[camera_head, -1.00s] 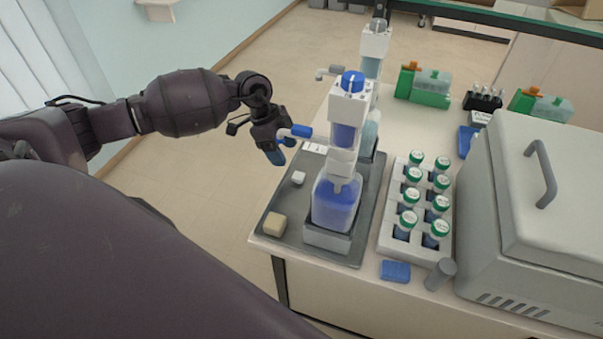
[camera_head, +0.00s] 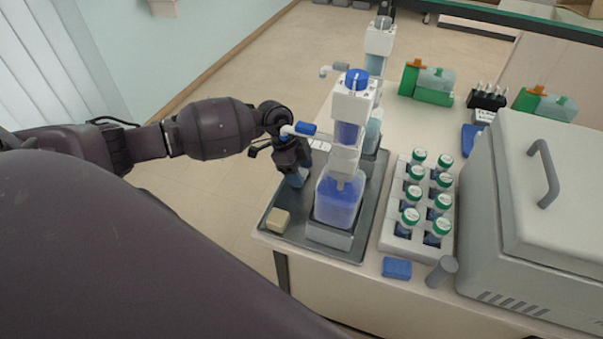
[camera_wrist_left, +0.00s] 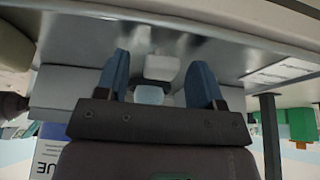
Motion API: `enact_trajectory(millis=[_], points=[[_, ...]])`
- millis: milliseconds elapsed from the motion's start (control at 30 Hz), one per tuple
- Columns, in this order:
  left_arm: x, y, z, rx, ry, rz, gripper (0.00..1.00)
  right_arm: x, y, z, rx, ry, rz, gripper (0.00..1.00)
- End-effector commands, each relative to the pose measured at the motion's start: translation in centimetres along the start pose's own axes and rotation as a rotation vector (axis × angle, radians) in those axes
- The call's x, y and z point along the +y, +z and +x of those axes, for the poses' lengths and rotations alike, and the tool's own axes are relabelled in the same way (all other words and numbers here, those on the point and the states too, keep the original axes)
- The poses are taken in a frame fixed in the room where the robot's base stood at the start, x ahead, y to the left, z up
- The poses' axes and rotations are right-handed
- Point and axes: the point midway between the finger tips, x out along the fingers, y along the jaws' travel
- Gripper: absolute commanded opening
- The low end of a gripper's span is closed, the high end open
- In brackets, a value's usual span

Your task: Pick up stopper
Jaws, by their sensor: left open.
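The small white stopper (camera_wrist_left: 161,67) shows in the left wrist view, between the two blue fingertips, with a gap to each. A paler piece (camera_wrist_left: 149,95) shows just below it. My left gripper (camera_head: 298,178) is open and points down over the left part of the grey metal tray (camera_head: 350,245). It hides the stopper in the head view. In the left wrist view the open fingers (camera_wrist_left: 160,62) flank the stopper. I cannot tell its exact height above the tray. My right gripper is not in view.
A beige block (camera_head: 278,220) lies on the tray's near left corner. A rack of green-capped bottles (camera_head: 405,240) stands to the right.

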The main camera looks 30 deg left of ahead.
Motion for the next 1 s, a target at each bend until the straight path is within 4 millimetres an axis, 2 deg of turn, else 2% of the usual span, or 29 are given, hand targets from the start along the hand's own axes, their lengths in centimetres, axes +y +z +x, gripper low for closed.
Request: enact_trajectory(millis=[67, 400, 633, 767, 867, 1000], points=[[0.0, 0.0, 0.0, 0.000, 0.000, 0.000, 0.60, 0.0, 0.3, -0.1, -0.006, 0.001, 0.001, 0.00], [0.0, 0.0, 0.0, 0.000, 0.000, 0.000, 0.09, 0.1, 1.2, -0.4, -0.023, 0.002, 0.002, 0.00], [0.0, 0.0, -0.1, 0.000, 0.000, 0.000, 0.09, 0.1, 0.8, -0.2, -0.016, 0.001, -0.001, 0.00], [-0.1, -0.3, -0.9, 0.000, -0.002, 0.000, 0.09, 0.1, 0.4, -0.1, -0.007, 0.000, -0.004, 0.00], [-0.1, -0.8, -2.1, 0.000, -0.003, 0.002, 0.09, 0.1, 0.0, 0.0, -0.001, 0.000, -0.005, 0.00], [-0.1, -2.0, -4.9, 0.000, -0.004, 0.004, 0.09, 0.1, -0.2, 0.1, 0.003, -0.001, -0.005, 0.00]])
